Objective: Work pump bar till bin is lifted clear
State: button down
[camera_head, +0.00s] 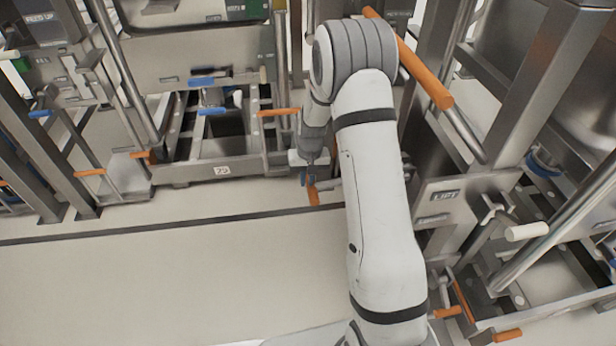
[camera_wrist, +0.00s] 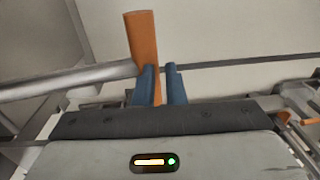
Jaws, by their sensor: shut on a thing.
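My gripper (camera_head: 309,180) reaches down at the centre of the head view. Its blue fingers (camera_wrist: 160,68) are shut on an orange handle (camera_wrist: 144,40) in the wrist view. A steel rod (camera_wrist: 65,82) runs left from that handle. The handle's lower end (camera_head: 314,196) shows below the fingers in the head view. A thick orange bar (camera_head: 425,72) slants past my arm at upper right, partly hidden. I cannot tell which of these is the pump bar. A large steel bin (camera_head: 570,85) stands at upper right; its underside and clearance are hidden.
A steel post with a LIFT plate (camera_head: 445,196) stands right of my arm. A white-gripped crank (camera_head: 525,232) juts out there. Another steel frame with a numbered plate (camera_head: 222,170) and orange levers stands at upper left. The pale floor (camera_head: 180,270) is clear at lower left.

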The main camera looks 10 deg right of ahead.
jog(key=a+r+p, duration=0.3)
jog(key=r, duration=1)
jog(key=shift+w+a+p, duration=0.15)
jog(key=shift+a+p, duration=0.15)
jog(key=shift+a, duration=0.1)
jog(key=shift+r, duration=0.1)
jog(key=d+r+m+h+b, duration=0.2)
jog(key=d+r+m+b, duration=0.3)
jog(key=m, duration=1.3)
jog(key=shift+d+r+b, duration=0.15)
jog(key=shift+r+b, duration=0.15)
jog(key=shift+r, duration=0.45)
jog(key=shift+f, duration=0.15)
